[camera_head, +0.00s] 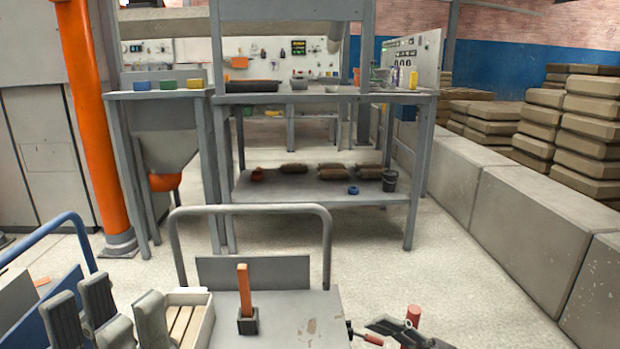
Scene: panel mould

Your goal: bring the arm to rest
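My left gripper (108,310) is at the bottom left, in front of the near trolley. Its grey fingers point up in the picture and stand apart, with nothing seen held between them. It looks open and is close to the wooden-slatted pale box (190,318), but I cannot tell if they touch.
The grey trolley (295,322) carries an orange bar in a dark block (246,300). A workbench (320,197) stands behind, concrete blocks (520,215) on the right. Floor between is clear.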

